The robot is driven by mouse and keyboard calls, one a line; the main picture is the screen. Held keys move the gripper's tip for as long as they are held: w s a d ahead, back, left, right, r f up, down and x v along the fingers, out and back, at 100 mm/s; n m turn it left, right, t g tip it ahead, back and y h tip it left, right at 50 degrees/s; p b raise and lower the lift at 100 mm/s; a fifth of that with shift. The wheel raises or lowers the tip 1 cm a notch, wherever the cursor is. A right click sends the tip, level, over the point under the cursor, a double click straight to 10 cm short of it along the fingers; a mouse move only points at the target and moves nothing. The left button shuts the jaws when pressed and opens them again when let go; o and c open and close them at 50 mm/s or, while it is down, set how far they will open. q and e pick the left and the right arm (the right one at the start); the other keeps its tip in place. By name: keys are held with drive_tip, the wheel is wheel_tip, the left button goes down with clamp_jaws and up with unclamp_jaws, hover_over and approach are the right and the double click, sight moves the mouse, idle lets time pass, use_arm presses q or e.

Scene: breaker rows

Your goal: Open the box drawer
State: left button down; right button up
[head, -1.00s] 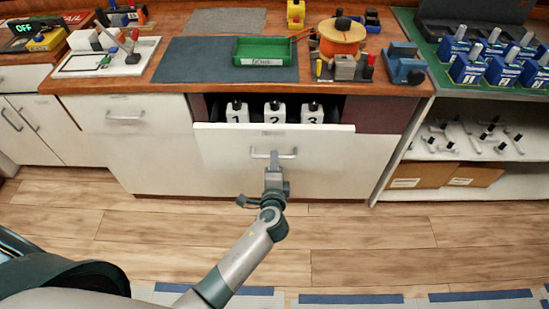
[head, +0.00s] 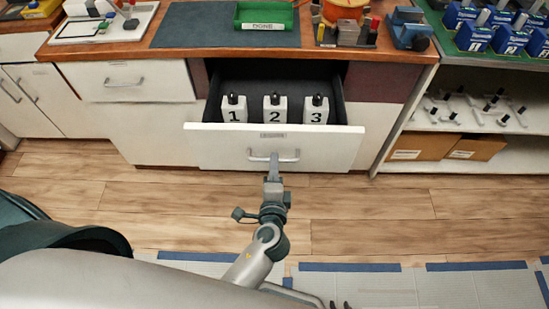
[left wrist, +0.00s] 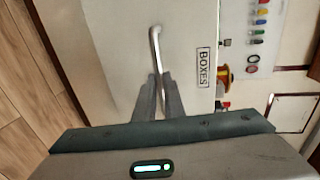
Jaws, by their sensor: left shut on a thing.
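The box drawer (head: 225,146) is a white-fronted drawer under the workbench and is pulled well out. My left gripper (head: 273,162) is shut on the drawer's metal handle (head: 291,156). In the left wrist view the fingers (left wrist: 158,85) are around the handle (left wrist: 155,42), beside a label reading BOXES (left wrist: 202,67). Two dark tips of my right gripper (head: 340,304) show apart at the bottom edge of the head view.
A green tray (head: 267,15) marked DONE and a spool tray stand on the worktop (head: 180,67). A shelf with blue units (head: 475,38) is at right. Another closed drawer (head: 120,82) is at left. The wooden floor (head: 400,210) before the drawer is clear.

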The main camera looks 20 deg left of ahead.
idle(0.3)
use_arm(q)
drive_tip(key=c, duration=1.9)
unclamp_jaws()
drive_tip(key=shift+o, duration=0.2)
drive_tip(key=shift+s, duration=0.1)
